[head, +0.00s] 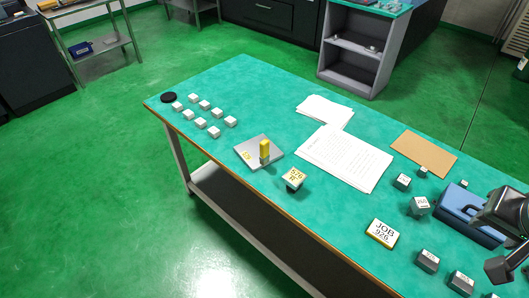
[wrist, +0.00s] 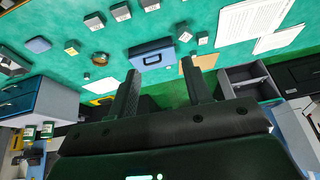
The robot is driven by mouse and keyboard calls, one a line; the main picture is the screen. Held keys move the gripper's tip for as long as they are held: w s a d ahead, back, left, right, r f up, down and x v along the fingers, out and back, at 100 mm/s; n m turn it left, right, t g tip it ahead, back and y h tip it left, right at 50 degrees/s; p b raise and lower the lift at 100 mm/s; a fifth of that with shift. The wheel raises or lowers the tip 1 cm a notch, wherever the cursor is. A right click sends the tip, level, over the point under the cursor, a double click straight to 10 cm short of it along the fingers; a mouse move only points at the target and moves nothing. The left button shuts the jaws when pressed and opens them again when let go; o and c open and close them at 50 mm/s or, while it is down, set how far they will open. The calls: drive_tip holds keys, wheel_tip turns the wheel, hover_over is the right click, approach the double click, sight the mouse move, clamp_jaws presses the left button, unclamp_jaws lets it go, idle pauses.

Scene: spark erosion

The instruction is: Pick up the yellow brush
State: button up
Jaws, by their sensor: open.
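The yellow brush (head: 264,147) appears to be the upright yellow piece with a darker lower end on a flat grey plate (head: 247,146) near the table's front edge. I cannot make it out in the wrist view. My gripper (wrist: 164,88) is open with nothing between its fingers. In the head view my arm is at the far right edge, over the right end of the table, well away from the brush. The fingertips are only partly visible there.
A blue case (head: 470,214) lies close to my arm; it also shows in the wrist view (wrist: 152,53). Grey blocks, a JOB 926 sign (head: 383,234), a labelled block (head: 293,178), papers (head: 345,158) and a tan board (head: 423,154) lie between. White blocks (head: 204,104) stand at left.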

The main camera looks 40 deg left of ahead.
drive_tip(key=w+a, duration=1.1)
drive_tip(key=a, duration=0.3)
hover_over(264, 142)
drive_tip(key=s, duration=0.2)
wheel_tip(264, 142, down, 20)
drive_tip(key=shift+a+r, duration=0.1)
drive_tip(key=shift+r, duration=0.05)
drive_tip(key=shift+g, duration=0.3)
drive_tip(key=x, duration=0.4)
drive_tip(key=shift+w+f, duration=0.1)
drive_tip(key=shift+f, duration=0.25)
drive_tip(key=x, duration=0.5)
drive_tip(key=shift+f, duration=0.2)
drive_tip(key=shift+s, duration=0.25)
clamp_jaws()
